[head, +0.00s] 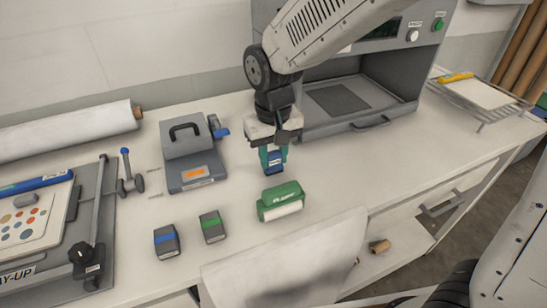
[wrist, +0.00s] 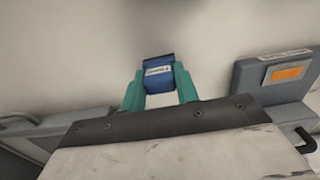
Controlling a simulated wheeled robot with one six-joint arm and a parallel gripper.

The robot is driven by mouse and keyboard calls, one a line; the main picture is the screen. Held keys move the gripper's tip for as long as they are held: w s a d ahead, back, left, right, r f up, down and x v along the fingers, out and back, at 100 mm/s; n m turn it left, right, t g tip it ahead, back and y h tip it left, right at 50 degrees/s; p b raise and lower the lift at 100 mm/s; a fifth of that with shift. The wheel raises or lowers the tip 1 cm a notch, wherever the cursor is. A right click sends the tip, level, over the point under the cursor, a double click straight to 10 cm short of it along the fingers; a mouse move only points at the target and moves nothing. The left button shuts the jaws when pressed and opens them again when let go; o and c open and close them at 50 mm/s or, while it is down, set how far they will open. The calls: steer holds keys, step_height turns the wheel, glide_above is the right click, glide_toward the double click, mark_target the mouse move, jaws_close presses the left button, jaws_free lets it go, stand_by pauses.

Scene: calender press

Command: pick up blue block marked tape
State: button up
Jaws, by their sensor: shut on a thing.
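My gripper (head: 271,157) is over the middle of the white bench, in front of the grey press. Its teal fingers are shut on a small blue block (head: 275,167). In the wrist view the blue block (wrist: 158,88) sits between both fingertips, with a white label strip on its face. The label's lettering is too small to read surely. The block appears to be off the bench, but its exact height is hard to tell.
A green block (head: 281,196) lies in front of my gripper. Dark blocks with a green stripe (head: 212,227) and blue stripe (head: 166,241) stand to its left. A grey device with a handle (head: 187,152) is left; the press (head: 350,95) is behind.

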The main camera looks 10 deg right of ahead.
mark_target(274, 152)
step_height(274, 152, up, 18)
stand_by(0.4)
steer(key=shift+o, duration=1.2)
steer(key=shift+c, duration=0.8)
